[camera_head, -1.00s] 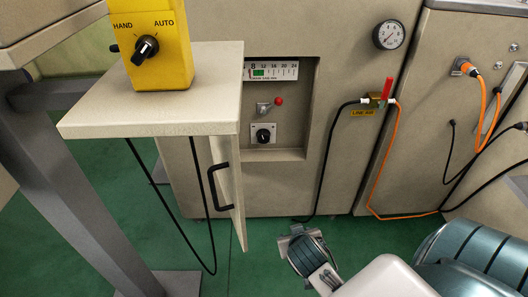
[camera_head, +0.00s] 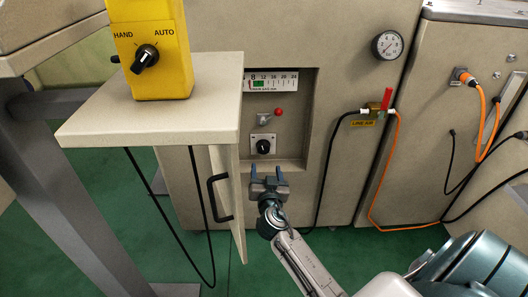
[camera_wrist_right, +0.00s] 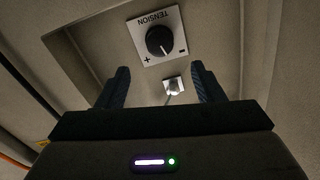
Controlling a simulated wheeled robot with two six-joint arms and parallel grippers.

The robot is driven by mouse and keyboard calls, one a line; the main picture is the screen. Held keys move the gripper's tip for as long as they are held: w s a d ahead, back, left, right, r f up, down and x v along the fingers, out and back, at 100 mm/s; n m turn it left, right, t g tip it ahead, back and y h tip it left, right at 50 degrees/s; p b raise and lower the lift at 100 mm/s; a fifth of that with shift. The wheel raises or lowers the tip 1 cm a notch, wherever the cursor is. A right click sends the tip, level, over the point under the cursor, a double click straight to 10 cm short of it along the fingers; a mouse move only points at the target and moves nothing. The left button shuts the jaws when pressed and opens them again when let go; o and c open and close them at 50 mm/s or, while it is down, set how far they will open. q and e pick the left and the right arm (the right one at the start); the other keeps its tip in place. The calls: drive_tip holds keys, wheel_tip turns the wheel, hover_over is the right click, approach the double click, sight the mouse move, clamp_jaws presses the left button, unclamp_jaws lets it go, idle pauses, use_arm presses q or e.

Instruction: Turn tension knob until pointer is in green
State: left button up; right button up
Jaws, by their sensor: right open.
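The black tension knob (camera_head: 263,147) sits on a white plate in a recess of the beige machine. In the right wrist view the knob (camera_wrist_right: 159,41) shows on its plate marked TENSION, plus and minus. Above it is the scale (camera_head: 271,80) with a green band (camera_head: 258,84); the pointer is too small to place surely. My right gripper (camera_head: 266,175) is open and empty, below and in front of the knob, apart from it. In the wrist view its fingers (camera_wrist_right: 160,75) stand apart, with the knob beyond them. My left gripper is not in view.
An open door with a black handle (camera_head: 216,197) stands left of my gripper. A shelf (camera_head: 150,118) bears the yellow HAND/AUTO box (camera_head: 158,62). A black hose (camera_head: 326,180) hangs to the right.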

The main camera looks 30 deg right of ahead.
sight(264, 150)
drive_tip(key=b+x, duration=0.1)
drive_tip(key=x, duration=0.9)
drive_tip(key=shift+w+d, duration=0.1)
drive_tip(key=shift+w, duration=0.05)
drive_tip(key=shift+c, duration=0.2)
drive_tip(key=c, duration=0.9)
